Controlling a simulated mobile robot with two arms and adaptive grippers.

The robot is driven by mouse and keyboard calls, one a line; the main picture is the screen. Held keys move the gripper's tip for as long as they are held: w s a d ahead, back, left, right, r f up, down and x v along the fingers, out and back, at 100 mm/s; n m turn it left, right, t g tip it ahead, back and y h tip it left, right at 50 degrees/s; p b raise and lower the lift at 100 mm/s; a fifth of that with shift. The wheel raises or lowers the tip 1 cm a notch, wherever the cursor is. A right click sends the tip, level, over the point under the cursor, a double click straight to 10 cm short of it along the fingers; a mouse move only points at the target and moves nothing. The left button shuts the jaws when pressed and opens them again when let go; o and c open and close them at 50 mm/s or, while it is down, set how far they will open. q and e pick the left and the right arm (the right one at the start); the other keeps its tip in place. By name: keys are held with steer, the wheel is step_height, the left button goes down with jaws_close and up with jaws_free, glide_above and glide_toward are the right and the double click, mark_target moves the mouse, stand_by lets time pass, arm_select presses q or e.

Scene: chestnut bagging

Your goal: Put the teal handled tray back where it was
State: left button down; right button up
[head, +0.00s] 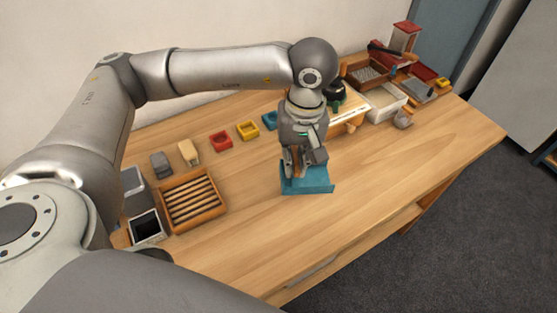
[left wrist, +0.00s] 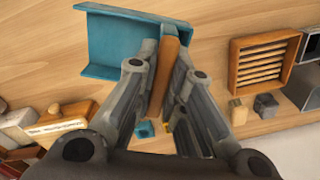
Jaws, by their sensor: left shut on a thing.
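The teal handled tray (head: 312,187) is under my left gripper (head: 299,172), near the middle of the wooden table. In the left wrist view the teal tray (left wrist: 108,45) shows its flat floor and raised sides, with an orange-brown handle (left wrist: 167,70) at one end. My left gripper (left wrist: 165,85) is shut on that handle, one finger on each side. I cannot tell whether the tray touches the table or hangs just above it. My right gripper is not in view.
A slatted wooden tray (head: 192,200) stands at the left. Small red (head: 221,140), yellow (head: 247,129) and blue (head: 269,120) trays line the back. A white bin (head: 385,101) and other boxes crowd the right rear. The table's front is clear.

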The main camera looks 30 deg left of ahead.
mark_target(320, 170)
arm_select(q)
steer(key=w+d+n, duration=0.1)
steer(key=w+n, duration=0.1)
steer(key=n, duration=0.1)
steer(key=w+d+n+b, duration=0.1)
steer(key=n, duration=0.2)
steer(key=w+d+n, duration=0.2)
steer(key=n, duration=0.2)
steer(key=shift+w+r+h, duration=0.25)
steer(key=shift+w+h, duration=0.05)
steer(key=w+d+n+b, duration=0.2)
steer(key=w+d+n, duration=0.2)
steer(key=n, duration=0.9)
steer(key=a+f+p, duration=0.2)
steer(key=a+f, duration=0.1)
steer(key=a, duration=0.1)
steer(key=a+f+p, duration=0.3)
steer(key=a+f, duration=0.1)
steer(key=a, duration=0.1)
steer(key=a+f+p, duration=0.2)
steer(key=a+f, duration=0.2)
steer(key=a, duration=0.1)
steer(key=shift+w+f+p, duration=0.2)
steer(key=shift+p, duration=0.2)
steer(key=shift+f, duration=0.55)
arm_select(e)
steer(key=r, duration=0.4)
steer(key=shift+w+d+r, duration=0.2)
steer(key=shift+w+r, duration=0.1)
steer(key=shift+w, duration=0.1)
